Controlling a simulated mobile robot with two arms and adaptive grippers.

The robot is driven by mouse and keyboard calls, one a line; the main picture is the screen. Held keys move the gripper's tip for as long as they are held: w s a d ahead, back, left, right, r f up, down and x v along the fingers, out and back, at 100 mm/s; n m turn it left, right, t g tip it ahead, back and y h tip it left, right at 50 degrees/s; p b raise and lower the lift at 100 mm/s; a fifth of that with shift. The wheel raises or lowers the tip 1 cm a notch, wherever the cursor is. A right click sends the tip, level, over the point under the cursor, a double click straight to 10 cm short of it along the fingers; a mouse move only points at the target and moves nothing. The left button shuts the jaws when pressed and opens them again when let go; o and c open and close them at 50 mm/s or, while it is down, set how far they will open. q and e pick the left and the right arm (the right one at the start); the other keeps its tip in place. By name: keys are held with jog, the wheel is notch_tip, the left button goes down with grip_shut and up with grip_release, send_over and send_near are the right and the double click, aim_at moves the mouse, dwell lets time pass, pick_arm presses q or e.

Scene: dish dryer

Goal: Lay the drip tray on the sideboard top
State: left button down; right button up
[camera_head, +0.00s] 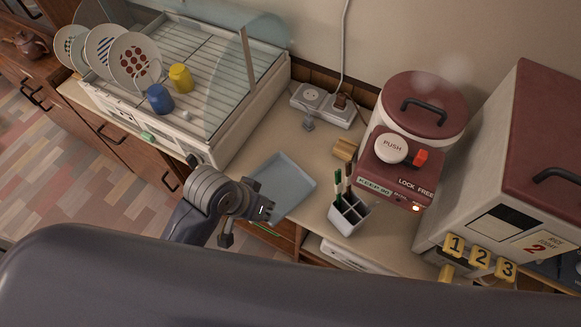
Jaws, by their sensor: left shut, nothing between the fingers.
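The drip tray (284,180), a shallow grey-blue tray, lies on the beige sideboard top (274,138), between the dish dryer and the grey cutlery holder. My left gripper (267,211) is shut and empty at the tray's near left edge and covers part of that edge. I cannot tell whether its fingertips touch the tray. My right gripper is not in view; a large dark part of my own body covers the bottom of the view.
The dish dryer (239,127) with plates, a blue cup (160,99) and a yellow cup (180,78) stands left. The cutlery holder (349,214), a red-lidded pot (415,112) and a rice dispenser (500,190) stand right. A socket block (325,104) sits behind the tray.

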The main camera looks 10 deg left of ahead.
pick_arm(q)
jog(key=w+d+r+m+g, duration=0.2)
jog(key=w+d, duration=0.3)
jog(key=d, duration=0.1)
notch_tip(320, 180, up, 2)
jog(key=n+g+y, duration=0.1)
jog(key=y, duration=0.2)
send_over(283, 188)
notch_tip(283, 188, down, 10)
jog(key=shift+r+p, duration=0.1)
jog(key=shift+p, duration=0.8)
jog(key=w, duration=0.1)
jog(key=w+d, duration=0.1)
jog(key=shift+w+r+p, duration=0.15)
jog(key=shift+w+p, duration=0.15)
jog(key=shift+w, duration=0.1)
jog(key=shift+w+d, duration=0.15)
jog(key=shift+w, duration=0.3)
